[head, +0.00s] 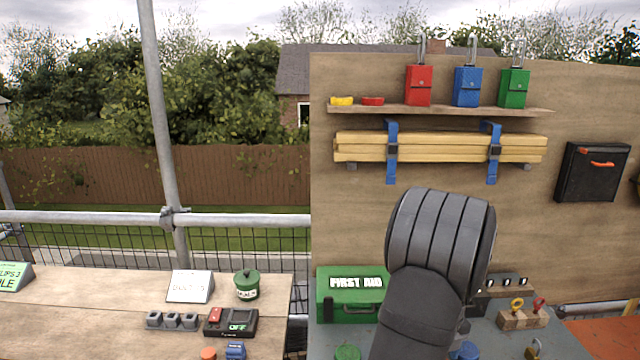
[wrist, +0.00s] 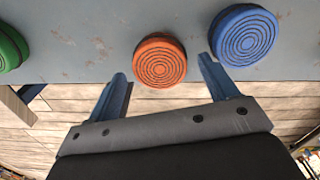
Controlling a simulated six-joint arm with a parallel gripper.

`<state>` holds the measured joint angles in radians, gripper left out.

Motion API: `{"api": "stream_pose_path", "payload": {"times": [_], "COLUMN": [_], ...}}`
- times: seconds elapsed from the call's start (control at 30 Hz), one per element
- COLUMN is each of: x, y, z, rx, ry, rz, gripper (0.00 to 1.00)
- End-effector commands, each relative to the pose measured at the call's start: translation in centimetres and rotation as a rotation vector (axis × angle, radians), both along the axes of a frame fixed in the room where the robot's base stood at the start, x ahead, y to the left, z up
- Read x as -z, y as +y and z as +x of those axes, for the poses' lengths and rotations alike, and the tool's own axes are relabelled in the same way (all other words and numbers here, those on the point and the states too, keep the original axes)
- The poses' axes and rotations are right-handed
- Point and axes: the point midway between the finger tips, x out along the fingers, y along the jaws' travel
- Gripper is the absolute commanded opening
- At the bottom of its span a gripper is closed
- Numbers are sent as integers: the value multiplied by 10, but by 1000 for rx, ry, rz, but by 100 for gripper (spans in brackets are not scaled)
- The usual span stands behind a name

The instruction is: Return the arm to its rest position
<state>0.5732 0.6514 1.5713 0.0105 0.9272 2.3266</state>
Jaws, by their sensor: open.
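My gripper (wrist: 159,82) shows in the wrist view with its two fingers spread wide and nothing between them. An orange round disc with ring grooves (wrist: 159,60) lies on the grey surface just beyond and between the fingertips. A blue round disc (wrist: 243,35) lies to its right, close to the right fingertip. A green round disc (wrist: 10,48) is at the left edge. In the head view my arm rises in the lower middle, and its dark, bulky link hides part of the bench; my gripper's fingers are not visible there.
A green first aid box (head: 350,292) stands left of my arm.

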Motion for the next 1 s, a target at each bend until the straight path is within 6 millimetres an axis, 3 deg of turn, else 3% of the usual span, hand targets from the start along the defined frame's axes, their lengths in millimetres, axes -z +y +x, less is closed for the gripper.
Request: {"api": "stream_pose_path", "payload": {"times": [0.13,0.2,0.33,1.0], "x": [29,6,-20,-88], "y": [1,0,0,-55], "z": [0,1,0,-105], "rx": [0,0,0,3], "ry": [2,-6,-4,-1], "rz": [1,-4,-2,-2], "gripper": [79,79,79,79]}}
